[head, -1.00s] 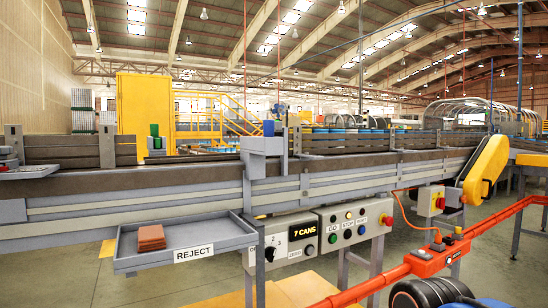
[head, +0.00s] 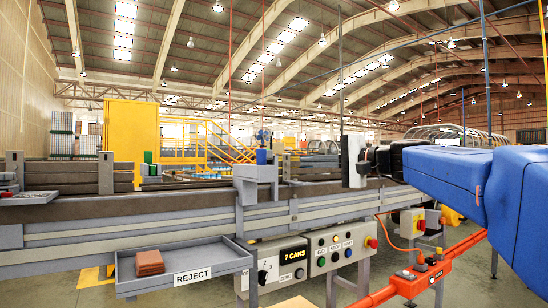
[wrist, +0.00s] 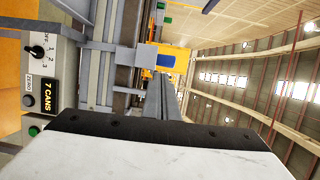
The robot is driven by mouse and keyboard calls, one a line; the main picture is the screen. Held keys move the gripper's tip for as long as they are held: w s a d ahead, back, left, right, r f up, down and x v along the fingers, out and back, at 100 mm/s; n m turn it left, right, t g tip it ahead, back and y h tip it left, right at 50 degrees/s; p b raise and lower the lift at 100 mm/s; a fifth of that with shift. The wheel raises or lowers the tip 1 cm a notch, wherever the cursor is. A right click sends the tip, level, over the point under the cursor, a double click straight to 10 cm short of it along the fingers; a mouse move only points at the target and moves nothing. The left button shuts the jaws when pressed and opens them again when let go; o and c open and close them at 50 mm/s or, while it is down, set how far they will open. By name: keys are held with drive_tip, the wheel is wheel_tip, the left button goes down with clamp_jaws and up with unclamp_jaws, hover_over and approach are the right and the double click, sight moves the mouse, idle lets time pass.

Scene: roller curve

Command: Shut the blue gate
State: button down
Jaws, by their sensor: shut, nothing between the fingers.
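A small blue block (head: 261,157) stands upright on top of a grey housing (head: 256,180) at the conveyor's near side. It is the nearest blue part that could be the gate; I cannot tell its open or shut position. The blue block also shows in the wrist view (wrist: 165,61), ahead of my fingers and apart from them. In the head view the gripper's white and black body is over the conveyor, right of the housing; the fingers are not clear there.
The conveyor (head: 130,212) has raised side boards. A control panel (head: 340,248) with buttons and a "7 CANS" display (head: 293,254) hangs below it. A green block (head: 148,158) stands farther left. An orange rail (head: 455,250) runs at right.

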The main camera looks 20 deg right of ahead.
sight(262, 155)
drive_tip(key=r+x, duration=0.2)
drive_tip(key=x, duration=1.1)
drive_tip(key=shift+w+r, duration=0.2)
drive_tip(key=shift+w, duration=0.4)
drive_tip(key=shift+d, duration=0.1)
drive_tip(key=w, duration=0.2)
drive_tip(key=w+a, duration=0.1)
drive_tip(key=w, duration=0.2)
drive_tip(key=w+a, duration=0.1)
drive_tip(key=w, duration=0.1)
drive_tip(key=shift+w+a, duration=0.2)
drive_tip(key=shift+w, duration=0.05)
drive_tip(key=shift+s, duration=0.1)
